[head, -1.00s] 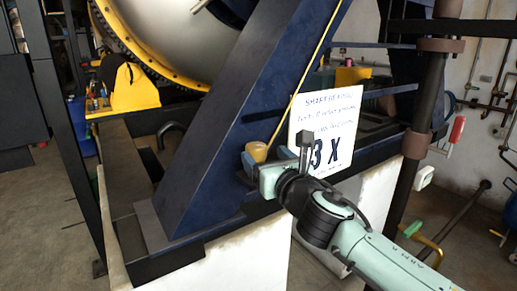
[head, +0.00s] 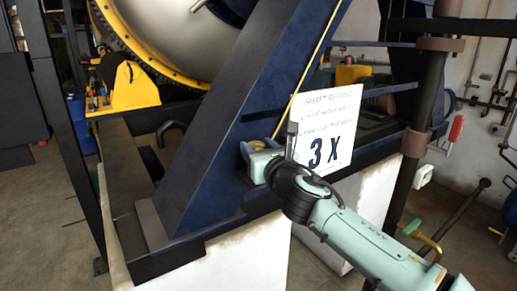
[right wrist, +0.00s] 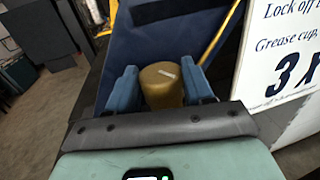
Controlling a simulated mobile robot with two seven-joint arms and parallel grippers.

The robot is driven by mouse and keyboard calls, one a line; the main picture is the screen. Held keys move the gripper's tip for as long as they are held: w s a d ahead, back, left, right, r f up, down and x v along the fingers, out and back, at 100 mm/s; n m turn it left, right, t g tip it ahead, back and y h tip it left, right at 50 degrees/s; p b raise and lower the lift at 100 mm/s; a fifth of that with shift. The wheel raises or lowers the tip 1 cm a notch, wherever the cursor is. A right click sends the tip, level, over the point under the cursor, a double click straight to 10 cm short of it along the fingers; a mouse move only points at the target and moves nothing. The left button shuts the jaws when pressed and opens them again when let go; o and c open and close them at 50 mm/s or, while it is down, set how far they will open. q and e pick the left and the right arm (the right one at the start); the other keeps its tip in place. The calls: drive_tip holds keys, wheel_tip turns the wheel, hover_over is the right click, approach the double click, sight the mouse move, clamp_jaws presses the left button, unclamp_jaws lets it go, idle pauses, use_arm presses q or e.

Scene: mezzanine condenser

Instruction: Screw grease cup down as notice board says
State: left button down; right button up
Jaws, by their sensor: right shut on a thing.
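The grease cup (right wrist: 162,88) is a brass-coloured cylinder with a short pale mark on its top, upright in the right wrist view. My right gripper (right wrist: 161,82) has a blue finger on each side of it and is shut on it. In the head view, my right gripper (head: 252,156) is at the foot of the dark blue slanted beam, and the cup is mostly hidden behind it. The white notice board (head: 327,120) stands just right of the gripper, with a large "3 X" under smaller lettering; it also shows in the right wrist view (right wrist: 285,50). My left gripper is not in view.
The dark blue slanted beam (head: 225,125) rises beside the cup, with a thin yellow rod along it. A large drum with a yellow toothed rim (head: 140,48) is behind. A dark upright pipe (head: 425,100) stands on the right. Open floor shows at the left.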

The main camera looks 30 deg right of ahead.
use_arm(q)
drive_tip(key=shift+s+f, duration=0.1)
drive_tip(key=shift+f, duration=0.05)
